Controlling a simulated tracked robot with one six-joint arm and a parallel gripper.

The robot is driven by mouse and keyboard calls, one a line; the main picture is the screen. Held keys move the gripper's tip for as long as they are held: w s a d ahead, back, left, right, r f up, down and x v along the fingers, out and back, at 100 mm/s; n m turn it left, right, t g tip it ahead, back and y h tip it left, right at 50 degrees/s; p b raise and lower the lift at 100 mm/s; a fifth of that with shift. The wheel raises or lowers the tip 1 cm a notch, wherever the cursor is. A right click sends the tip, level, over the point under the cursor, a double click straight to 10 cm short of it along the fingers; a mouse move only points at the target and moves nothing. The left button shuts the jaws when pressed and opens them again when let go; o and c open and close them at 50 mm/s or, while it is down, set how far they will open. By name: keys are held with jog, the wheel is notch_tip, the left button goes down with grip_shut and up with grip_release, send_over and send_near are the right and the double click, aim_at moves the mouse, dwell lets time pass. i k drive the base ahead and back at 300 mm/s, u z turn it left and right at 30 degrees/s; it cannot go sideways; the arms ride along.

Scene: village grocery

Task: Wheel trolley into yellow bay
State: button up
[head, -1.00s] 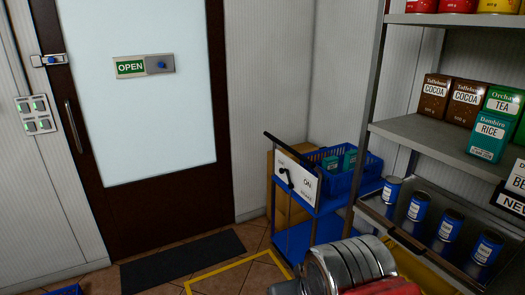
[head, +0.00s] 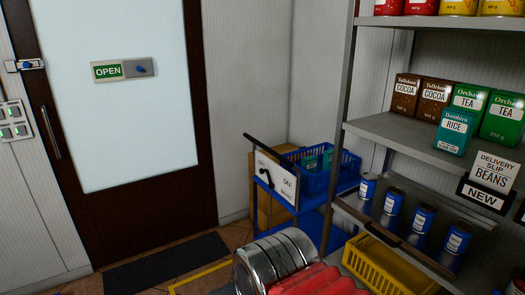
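The blue trolley (head: 308,221) stands in the corner between the back wall and the shelving. It has a black push bar and a white panel marked ON with a black lever. A blue basket (head: 345,176) with green packs sits on it. The yellow bay outline (head: 201,275) shows on the floor left of the trolley, cut off by the lower picture edge and partly hidden by my arm. My silver and red arm links cover the bottom middle, in front of the trolley's lower part. My gripper's fingers do not show.
The shelving (head: 385,125) with cocoa, tea, rice and blue cans stands close on the right. A yellow crate (head: 392,268) sits low beneath it. A dark mat (head: 165,267) lies before the door (head: 138,100) on the left.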

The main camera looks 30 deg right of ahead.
aim_at(287, 191)
jog(key=z, duration=0.05)
jog(key=i, duration=1)
jog(key=u, duration=0.05)
